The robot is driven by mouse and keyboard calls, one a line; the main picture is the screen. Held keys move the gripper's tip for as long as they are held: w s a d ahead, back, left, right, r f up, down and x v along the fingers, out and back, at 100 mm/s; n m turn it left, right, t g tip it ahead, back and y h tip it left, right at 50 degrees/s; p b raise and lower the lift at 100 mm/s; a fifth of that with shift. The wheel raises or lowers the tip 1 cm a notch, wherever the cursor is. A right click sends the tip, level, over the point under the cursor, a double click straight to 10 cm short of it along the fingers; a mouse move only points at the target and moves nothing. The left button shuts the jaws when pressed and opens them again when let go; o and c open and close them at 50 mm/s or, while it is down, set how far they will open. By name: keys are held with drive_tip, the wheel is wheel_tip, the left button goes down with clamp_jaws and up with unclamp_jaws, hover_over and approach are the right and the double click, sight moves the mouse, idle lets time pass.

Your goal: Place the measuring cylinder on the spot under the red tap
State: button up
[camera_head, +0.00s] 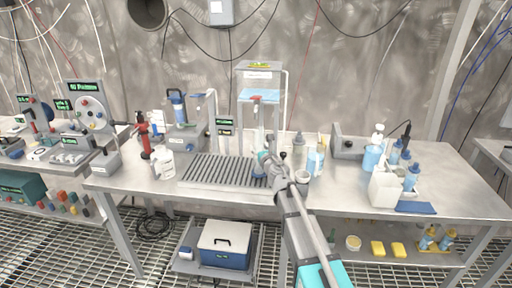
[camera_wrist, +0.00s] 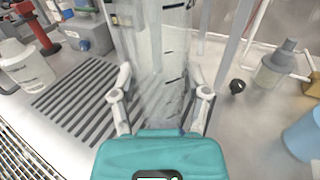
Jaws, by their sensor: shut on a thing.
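The measuring cylinder (camera_wrist: 166,50) is clear with dark graduation marks and stands roughly upright between the fingers in the wrist view. My gripper (camera_wrist: 162,88) is shut on it, one finger on each side. In the head view my gripper (camera_head: 268,158) is at the right end of the slatted drain tray (camera_head: 215,171), below the raised tank's red tap (camera_head: 257,99). The tray also shows in the wrist view (camera_wrist: 78,100). The cylinder is hard to make out in the head view, and its foot is hidden in the wrist view. I cannot tell whether it touches the tray.
A white jar (camera_head: 163,164) is left of the tray. A grey-capped bottle (camera_wrist: 275,66) and other bottles stand close on the right.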

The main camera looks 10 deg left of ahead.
idle(0.3)
drive_tip(key=w, duration=0.1)
drive_tip(key=w+a+f+b, duration=0.1)
drive_tip(key=w, duration=0.1)
drive_tip(key=shift+w+a+f+b, duration=0.25)
drive_tip(key=shift+a+b, duration=0.05)
drive_tip(key=shift+a, duration=0.1)
drive_tip(key=shift+f, duration=0.15)
drive_tip(key=o, duration=1.2)
drive_tip(key=v, duration=1.2)
